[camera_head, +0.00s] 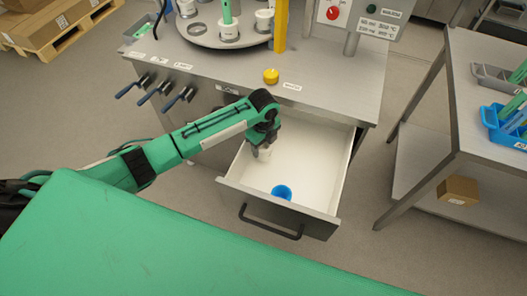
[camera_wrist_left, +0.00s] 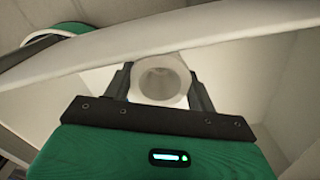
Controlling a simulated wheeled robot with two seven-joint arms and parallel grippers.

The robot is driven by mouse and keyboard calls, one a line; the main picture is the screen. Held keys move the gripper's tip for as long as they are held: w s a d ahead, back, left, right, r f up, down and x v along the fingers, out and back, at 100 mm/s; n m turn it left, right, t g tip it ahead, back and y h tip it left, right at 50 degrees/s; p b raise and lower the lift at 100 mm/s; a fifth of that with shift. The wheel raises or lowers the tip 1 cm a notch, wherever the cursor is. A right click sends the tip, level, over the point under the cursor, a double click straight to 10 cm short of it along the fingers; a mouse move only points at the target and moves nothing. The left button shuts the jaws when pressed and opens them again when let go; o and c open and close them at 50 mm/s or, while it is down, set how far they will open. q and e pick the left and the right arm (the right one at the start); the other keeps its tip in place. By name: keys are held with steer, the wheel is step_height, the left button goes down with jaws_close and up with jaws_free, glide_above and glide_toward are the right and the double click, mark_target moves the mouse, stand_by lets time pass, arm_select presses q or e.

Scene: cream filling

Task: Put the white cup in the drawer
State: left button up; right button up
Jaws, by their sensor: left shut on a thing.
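The open drawer (camera_head: 310,167) pulls out from the front of the metal machine and has a white interior. My left gripper (camera_head: 262,152) is inside the drawer's outline, over its left side, pointing down. It is shut on the white cup (camera_head: 265,156). In the left wrist view the cup (camera_wrist_left: 160,78) sits between the two fingers (camera_wrist_left: 160,88), with its round opening towards the camera. I cannot tell whether the cup touches the drawer floor. A blue cup (camera_head: 281,192) stands in the drawer near the front wall. My right gripper is not in view.
The machine top (camera_head: 325,90) carries a yellow knob (camera_head: 271,76) and a round carousel (camera_head: 215,35) above the drawer. Several lever handles (camera_head: 165,93) stick out left of it. A side table (camera_head: 490,110) with a blue bin stands right, and a cardboard box (camera_head: 458,191) lies below.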

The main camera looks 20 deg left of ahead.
arm_select(q)
steer(key=shift+f, duration=2.25)
steer(key=shift+f, duration=0.15)
steer(key=o, duration=1.1)
steer(key=shift+c, duration=0.2)
step_height(320, 180, up, 12)
steer(key=shift+r, duration=0.2)
